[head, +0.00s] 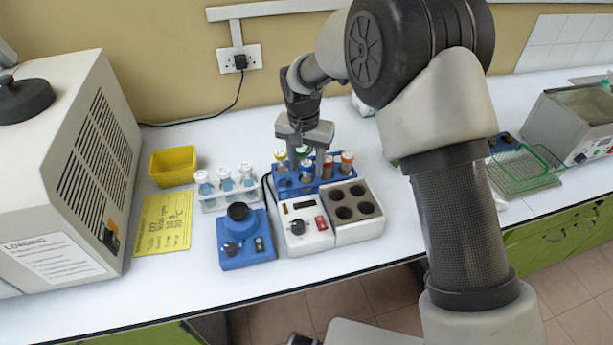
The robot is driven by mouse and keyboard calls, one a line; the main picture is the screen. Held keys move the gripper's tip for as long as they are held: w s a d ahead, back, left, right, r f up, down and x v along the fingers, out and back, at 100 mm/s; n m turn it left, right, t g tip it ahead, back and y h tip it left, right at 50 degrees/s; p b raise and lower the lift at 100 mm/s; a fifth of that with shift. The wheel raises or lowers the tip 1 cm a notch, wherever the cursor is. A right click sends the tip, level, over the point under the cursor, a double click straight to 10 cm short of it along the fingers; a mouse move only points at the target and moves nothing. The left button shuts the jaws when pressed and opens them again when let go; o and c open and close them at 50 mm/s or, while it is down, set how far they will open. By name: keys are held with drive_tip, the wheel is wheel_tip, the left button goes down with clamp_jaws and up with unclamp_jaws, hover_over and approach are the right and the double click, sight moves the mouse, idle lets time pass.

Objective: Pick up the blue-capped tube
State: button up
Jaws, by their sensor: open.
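A blue rack (294,191) holds several tubes with coloured caps, standing upright behind the heater block. I can make out a yellowish cap (280,155), a green cap (302,150) and an orange cap (347,156). I cannot pick out a blue cap; my gripper hides part of the rack. My gripper (306,160) points down over the rack with its fingers apart, among the tube tops. I cannot tell whether the fingers touch a tube, and no tube is seen lifted.
A heater block (358,232) with empty wells stands in front of the rack. To the left are a blue mixer (246,250), a white rack (214,204) of white-capped tubes, a yellow bin (173,166) and a large centrifuge-like machine (60,160). A green wire rack (522,172) is at right.

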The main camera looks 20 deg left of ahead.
drive_tip(key=shift+f, duration=0.6)
drive_tip(key=c, duration=1)
